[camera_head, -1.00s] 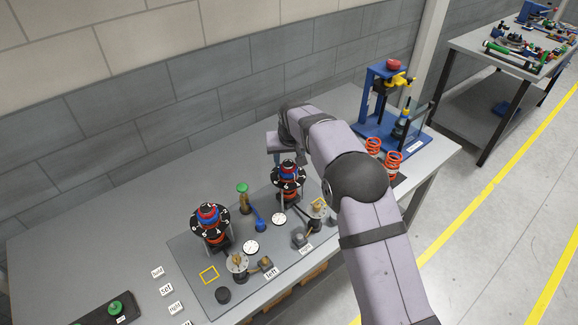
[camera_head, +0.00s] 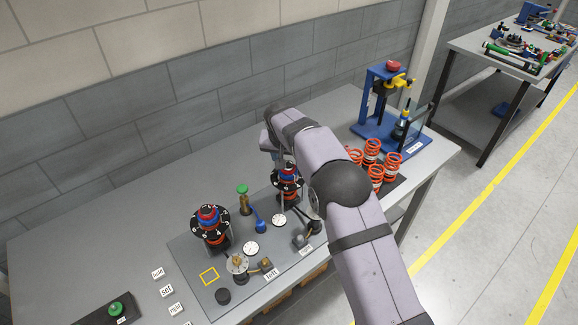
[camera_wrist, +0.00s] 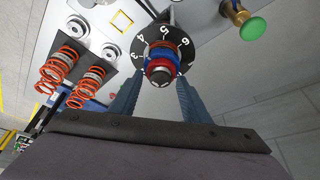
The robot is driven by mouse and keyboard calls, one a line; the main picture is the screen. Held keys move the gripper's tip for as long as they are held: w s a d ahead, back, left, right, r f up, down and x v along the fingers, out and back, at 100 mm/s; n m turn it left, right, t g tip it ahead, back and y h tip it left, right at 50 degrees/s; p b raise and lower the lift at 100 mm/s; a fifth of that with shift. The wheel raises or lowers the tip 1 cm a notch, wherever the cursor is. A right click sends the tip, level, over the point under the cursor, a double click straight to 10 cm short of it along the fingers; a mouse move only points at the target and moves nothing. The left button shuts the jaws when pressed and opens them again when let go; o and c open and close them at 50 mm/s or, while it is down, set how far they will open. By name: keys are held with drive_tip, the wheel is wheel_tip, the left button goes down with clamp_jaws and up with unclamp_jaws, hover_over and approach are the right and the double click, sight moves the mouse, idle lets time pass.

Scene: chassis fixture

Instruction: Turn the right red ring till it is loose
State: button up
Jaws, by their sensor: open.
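The right tower (camera_head: 287,190) stands upright on the grey plate, with a black numbered dial. A red ring (camera_wrist: 160,65) sits near its tip, beside a blue ring (camera_wrist: 160,50), in the wrist view. The red ring also shows at the tower top in the head view (camera_head: 289,169). My gripper (camera_wrist: 160,83) is open, its two blue-grey fingers on either side of the tower tip. I cannot tell whether either finger touches the ring. In the head view my wrist is behind the tower and the fingers are mostly hidden.
The left tower (camera_head: 210,228) has a similar dial and rings. A green-topped brass post (camera_head: 243,198) and a blue lever (camera_head: 260,222) stand between the towers. Orange springs (camera_head: 372,165) and a blue press stand (camera_head: 390,110) are to the right. The table's back left is clear.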

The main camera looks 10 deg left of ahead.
drive_tip(key=m+h+p, duration=0.1)
drive_tip(key=m+p, duration=0.1)
drive_tip(key=m, duration=0.1)
drive_tip(key=shift+r, duration=0.2)
drive_tip(key=shift+f+m+g+h+p, duration=0.15)
drive_tip(key=shift+m+g+h+p, duration=0.25)
drive_tip(key=shift+m+p, duration=0.6)
drive_tip(key=shift+c, duration=0.3)
